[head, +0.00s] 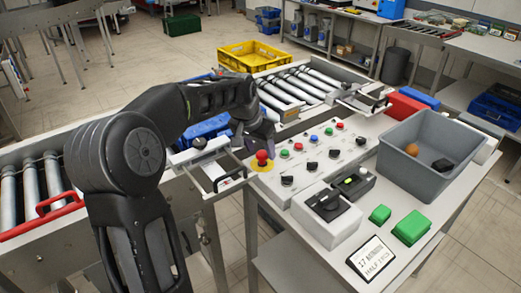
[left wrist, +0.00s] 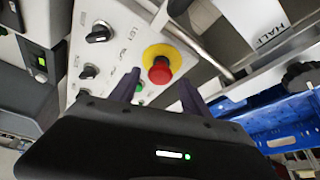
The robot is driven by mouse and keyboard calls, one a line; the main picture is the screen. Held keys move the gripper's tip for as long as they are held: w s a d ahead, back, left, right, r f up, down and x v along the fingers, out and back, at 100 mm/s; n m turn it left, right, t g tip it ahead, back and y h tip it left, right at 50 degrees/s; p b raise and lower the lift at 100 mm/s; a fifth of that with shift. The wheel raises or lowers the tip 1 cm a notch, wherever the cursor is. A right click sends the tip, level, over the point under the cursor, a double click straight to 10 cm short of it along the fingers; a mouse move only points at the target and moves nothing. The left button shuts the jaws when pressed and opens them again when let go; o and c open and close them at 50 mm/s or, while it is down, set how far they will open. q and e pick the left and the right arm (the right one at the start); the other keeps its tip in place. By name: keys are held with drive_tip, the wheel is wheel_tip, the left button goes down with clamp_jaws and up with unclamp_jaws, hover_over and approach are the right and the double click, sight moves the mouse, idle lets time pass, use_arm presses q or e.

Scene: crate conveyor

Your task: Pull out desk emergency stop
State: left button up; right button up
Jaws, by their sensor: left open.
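The desk emergency stop (head: 262,157) is a red mushroom button on a round yellow base at the left edge of the desk's control panel (head: 318,145). My left gripper (head: 260,137) is just behind and above it in the head view, partly hidden by my arm. In the left wrist view, the emergency stop (left wrist: 159,69) lies beyond and between the two dark fingers of my open left gripper (left wrist: 158,90). The fingers look apart from the button, with nothing between them; the exact distance is hard to tell. My right gripper is not in view.
Knobs and coloured buttons (head: 314,138) sit right of the stop. Green blocks (head: 411,227) and a sign (head: 371,259) stand in front. A roller conveyor (head: 300,88) and blue crate (head: 207,130) lie behind.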

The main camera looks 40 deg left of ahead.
use_arm(q)
drive_tip(key=v, duration=0.7)
drive_tip(key=shift+b, duration=0.4)
